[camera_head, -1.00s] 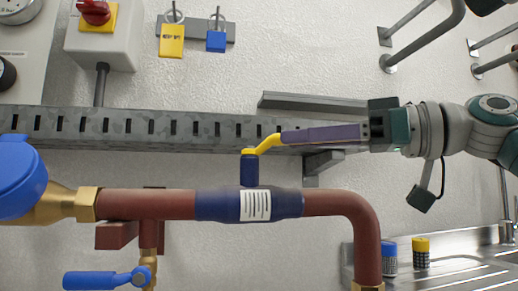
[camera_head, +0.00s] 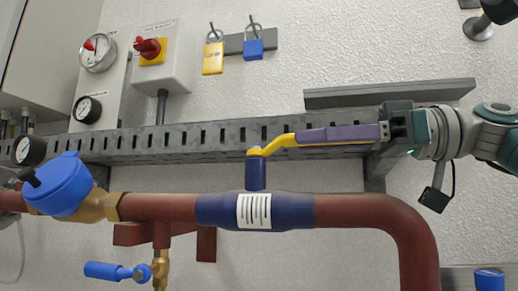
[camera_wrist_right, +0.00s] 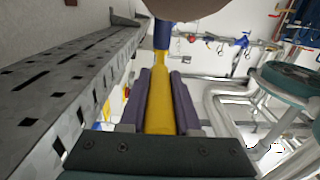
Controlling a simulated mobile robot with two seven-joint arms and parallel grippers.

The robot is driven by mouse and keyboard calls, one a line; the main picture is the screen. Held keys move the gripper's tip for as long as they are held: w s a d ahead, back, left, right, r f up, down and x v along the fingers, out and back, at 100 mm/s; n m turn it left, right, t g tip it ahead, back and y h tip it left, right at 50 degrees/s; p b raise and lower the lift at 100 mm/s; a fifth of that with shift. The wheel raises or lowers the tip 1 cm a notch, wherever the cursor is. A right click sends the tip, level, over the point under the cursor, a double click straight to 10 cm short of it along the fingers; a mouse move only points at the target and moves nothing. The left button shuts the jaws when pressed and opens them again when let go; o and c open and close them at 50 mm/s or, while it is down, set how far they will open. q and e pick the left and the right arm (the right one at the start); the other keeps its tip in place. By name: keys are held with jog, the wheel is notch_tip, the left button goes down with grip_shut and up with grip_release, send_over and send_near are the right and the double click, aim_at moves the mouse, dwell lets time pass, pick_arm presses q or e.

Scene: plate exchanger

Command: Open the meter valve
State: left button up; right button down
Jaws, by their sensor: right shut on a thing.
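The meter valve has a dark blue body (camera_head: 215,210) with a white barcode label, set in a red-brown pipe. A blue stem (camera_head: 255,175) rises from it to a yellow lever handle (camera_head: 280,142), which points right, roughly along the pipe. My right gripper (camera_head: 303,136) comes in from the right, its purple fingers shut on the handle. In the right wrist view the yellow handle (camera_wrist_right: 160,100) lies between the two purple fingers, and the blue stem (camera_wrist_right: 162,35) is beyond. The handle's far end is hidden by the gripper. My left gripper is not in view.
A slotted grey rail (camera_head: 190,138) runs along the wall close behind the handle. A blue water meter (camera_head: 60,187) is left of the valve. A smaller blue-handled valve (camera_head: 115,271) hangs below. Yellow (camera_head: 212,58) and blue (camera_head: 253,50) padlocks hang above.

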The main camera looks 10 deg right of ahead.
dwell(0.4)
jog(key=c, duration=0.6)
grip_release()
jog(key=v, duration=1)
